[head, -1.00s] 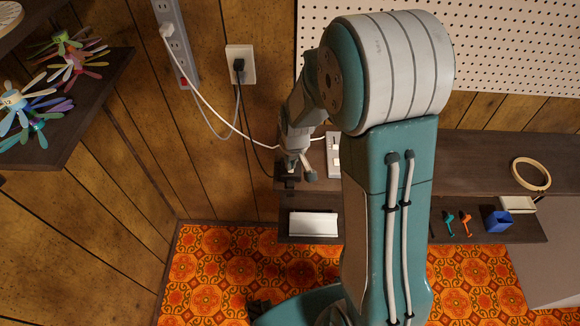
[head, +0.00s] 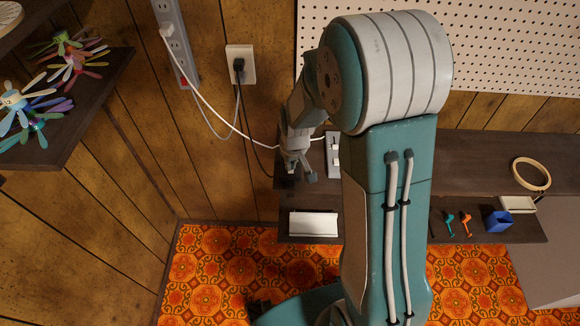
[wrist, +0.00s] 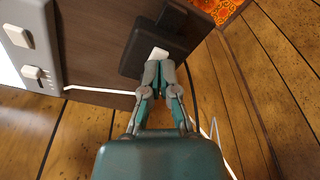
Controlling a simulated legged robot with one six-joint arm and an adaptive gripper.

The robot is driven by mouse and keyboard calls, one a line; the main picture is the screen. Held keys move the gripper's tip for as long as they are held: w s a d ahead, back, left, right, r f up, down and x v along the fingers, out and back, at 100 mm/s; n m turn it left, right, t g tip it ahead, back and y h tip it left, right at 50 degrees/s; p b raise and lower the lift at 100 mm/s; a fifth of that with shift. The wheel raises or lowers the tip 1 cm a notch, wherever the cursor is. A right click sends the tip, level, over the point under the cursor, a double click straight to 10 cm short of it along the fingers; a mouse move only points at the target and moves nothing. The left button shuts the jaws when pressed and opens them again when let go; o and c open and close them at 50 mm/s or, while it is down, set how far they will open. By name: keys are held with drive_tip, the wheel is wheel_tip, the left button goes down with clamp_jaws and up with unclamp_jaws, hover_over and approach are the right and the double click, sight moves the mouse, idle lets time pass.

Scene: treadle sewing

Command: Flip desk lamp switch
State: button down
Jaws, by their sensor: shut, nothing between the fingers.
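My gripper (wrist: 158,64) is shut and empty. In the wrist view its fingertips are at a small white switch (wrist: 159,53) on a dark block (wrist: 136,47), which looks like the desk lamp's base. The fingers partly cover the switch, and I cannot tell whether they touch it or which way it is set. In the head view my gripper (head: 298,177) is over the left end of the dark desk shelf (head: 455,165), largely covering the dark block. The rest of the lamp cannot be made out.
A white panel with sliding switches (wrist: 32,45) lies beside the dark block; it also shows in the head view (head: 332,158). White and black cords hang from the power strip (head: 176,45) and wall outlet (head: 240,64). A white object (head: 313,224) lies on the lower shelf.

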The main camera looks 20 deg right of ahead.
drive_tip(key=shift+r, duration=3.15)
drive_tip(key=shift+r, duration=0.1)
drive_tip(key=s+r+m+t, duration=0.2)
drive_tip(key=s+r+t, duration=0.2)
drive_tip(key=s+r, duration=1.3)
drive_tip(key=s, duration=0.3)
drive_tip(key=shift+s+r, duration=0.2)
drive_tip(key=shift+s, duration=0.2)
